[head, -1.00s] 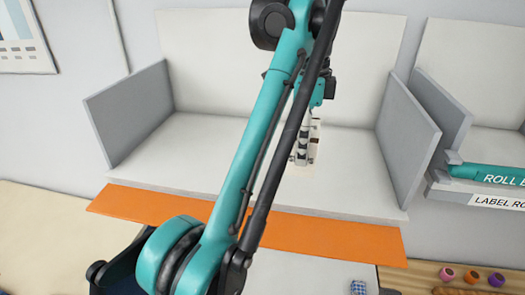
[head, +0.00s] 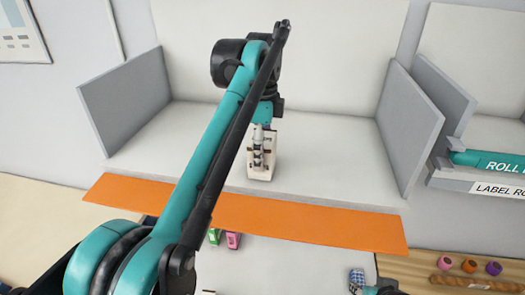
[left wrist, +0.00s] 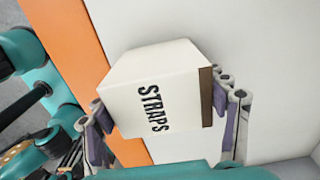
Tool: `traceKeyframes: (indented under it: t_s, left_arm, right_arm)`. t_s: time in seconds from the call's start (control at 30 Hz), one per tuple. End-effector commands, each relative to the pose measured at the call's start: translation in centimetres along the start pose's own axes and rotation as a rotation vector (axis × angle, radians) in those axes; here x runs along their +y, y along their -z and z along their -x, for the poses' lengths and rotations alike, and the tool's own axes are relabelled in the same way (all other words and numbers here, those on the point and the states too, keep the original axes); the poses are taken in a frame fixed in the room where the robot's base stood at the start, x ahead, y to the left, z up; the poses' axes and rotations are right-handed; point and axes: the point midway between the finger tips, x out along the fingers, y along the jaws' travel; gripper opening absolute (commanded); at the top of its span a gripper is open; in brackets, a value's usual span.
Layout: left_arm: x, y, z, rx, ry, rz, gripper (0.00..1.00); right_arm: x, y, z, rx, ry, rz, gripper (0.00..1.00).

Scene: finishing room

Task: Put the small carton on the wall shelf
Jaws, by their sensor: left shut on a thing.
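The small carton (left wrist: 150,95) is cream with a brown edge and the word STRAPS. My left gripper (left wrist: 168,122) is shut on it, one finger on each side. In the head view the carton (head: 261,172) appears at the front part of the wall shelf (head: 330,165), behind the orange front strip, with the gripper (head: 263,145) above it. Whether its base touches the shelf cannot be told. The shelf is white with grey side panels, and its floor around the carton is bare. My right gripper is not clearly visible.
An orange strip (head: 300,222) runs along the shelf's front edge. Grey side panels (head: 410,125) stand at both ends. Pink and green items (head: 233,240) lie below the shelf. A second shelf with a teal roll (head: 490,162) is at the right.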

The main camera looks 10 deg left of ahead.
Motion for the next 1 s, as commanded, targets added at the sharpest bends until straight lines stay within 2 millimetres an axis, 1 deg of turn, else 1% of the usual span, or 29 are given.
traceKeyframes:
  t_s: [0.17,0.3,0.33,0.37,0.4,0.77,0.87,0.97,1.0]
  left_arm:
    - [0.0,0.0,0.1,0.0,0.0,0.0,0.36]
    - [0.0,0.0,-0.4,0.0,0.0,0.0,0.36]
    - [0.0,0.0,-0.3,0.0,0.0,0.0,0.81]
    - [0.0,0.0,-0.3,0.0,0.0,0.0,0.88]
    - [0.0,0.0,-0.3,0.0,0.0,0.0,0.93]
    - [0.0,0.0,0.0,0.0,0.0,0.0,0.93]
    - [-0.1,0.0,0.8,0.0,0.0,0.0,0.93]
    - [0.0,0.0,2.2,0.0,0.0,0.0,0.93]
    - [0.0,0.0,3.0,0.0,0.0,0.0,0.93]
  right_arm:
    - [0.0,0.0,0.0,0.0,0.0,0.0,0.4]
    - [0.0,-0.1,-0.2,0.0,0.0,0.0,0.4]
    - [0.0,-0.1,-0.1,0.0,0.0,0.0,0.4]
    - [0.0,-0.1,-0.1,0.0,0.0,0.0,0.4]
    - [0.0,-0.1,-0.1,0.0,0.0,0.0,0.4]
    - [0.0,0.0,0.0,0.0,0.0,0.0,0.4]
    - [0.0,0.0,0.0,0.0,0.0,0.0,0.4]
    - [0.0,0.0,0.0,0.0,0.0,0.0,0.4]
    - [0.0,0.0,0.1,0.0,0.0,0.0,0.4]
